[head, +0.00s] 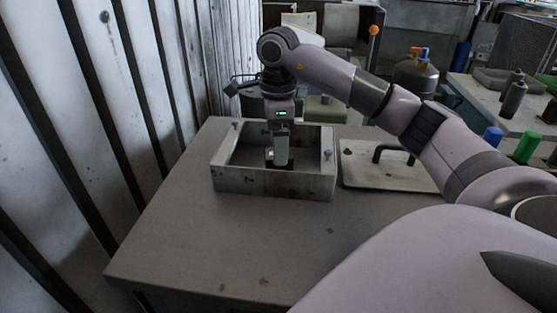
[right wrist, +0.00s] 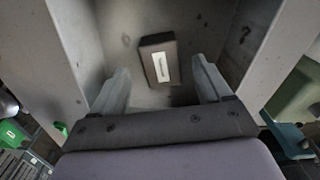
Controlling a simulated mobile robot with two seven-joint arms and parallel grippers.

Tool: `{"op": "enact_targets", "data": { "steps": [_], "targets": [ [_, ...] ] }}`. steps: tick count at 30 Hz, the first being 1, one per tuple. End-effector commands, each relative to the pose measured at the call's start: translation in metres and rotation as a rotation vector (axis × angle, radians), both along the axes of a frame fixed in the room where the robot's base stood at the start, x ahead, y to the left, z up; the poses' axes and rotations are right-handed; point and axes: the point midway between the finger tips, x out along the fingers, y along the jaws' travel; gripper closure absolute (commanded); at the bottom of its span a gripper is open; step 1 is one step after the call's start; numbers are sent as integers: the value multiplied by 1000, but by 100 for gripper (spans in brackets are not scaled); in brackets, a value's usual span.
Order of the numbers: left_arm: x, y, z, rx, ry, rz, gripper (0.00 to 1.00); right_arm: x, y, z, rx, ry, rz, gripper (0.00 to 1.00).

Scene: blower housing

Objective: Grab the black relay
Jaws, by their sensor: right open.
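The black relay (right wrist: 149,58) is a small dark block with a white label, lying on the floor of an open grey housing (head: 265,183). In the right wrist view it sits ahead of my right gripper (right wrist: 160,78), roughly between the two fingers and apart from both. In the head view my right gripper (head: 279,158) points straight down inside the housing and is open, with nothing held. A small dark shape beside the fingers there is partly hidden, and I cannot tell whether it is the relay. My left gripper is not in view.
The housing's walls (right wrist: 68,42) rise close on both sides of the gripper. A flat cover plate (head: 365,177) with a dark handle (head: 392,150) lies right of the housing. The front of the table (head: 215,235) is mostly clear. A ribbed metal wall (head: 90,110) stands at left.

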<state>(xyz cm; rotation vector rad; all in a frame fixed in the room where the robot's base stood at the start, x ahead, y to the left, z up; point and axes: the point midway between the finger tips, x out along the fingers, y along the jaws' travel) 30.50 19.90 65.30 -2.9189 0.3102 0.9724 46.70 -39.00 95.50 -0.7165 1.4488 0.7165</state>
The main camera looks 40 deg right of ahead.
Motion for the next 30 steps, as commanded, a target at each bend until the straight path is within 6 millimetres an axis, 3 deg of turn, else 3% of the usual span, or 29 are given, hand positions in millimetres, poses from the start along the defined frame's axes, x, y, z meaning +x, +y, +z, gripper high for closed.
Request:
{"op": "enact_targets", "data": {
  "steps": [6, 14, 15, 20, 30],
  "targets": [
    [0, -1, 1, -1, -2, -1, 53, 0, -2, -29, -1, 2, 1, 22],
    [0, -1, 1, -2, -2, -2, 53, 0, -2, -32, -1, 0, 1, 22],
    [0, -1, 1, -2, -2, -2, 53, 0, -2, -32, -1, 0, 1, 29],
    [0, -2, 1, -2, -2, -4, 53, 0, -2, -32, -1, 0, 1, 80],
    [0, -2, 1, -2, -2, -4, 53, 0, -1, -30, -1, -1, 1, 80]
  ]
}}
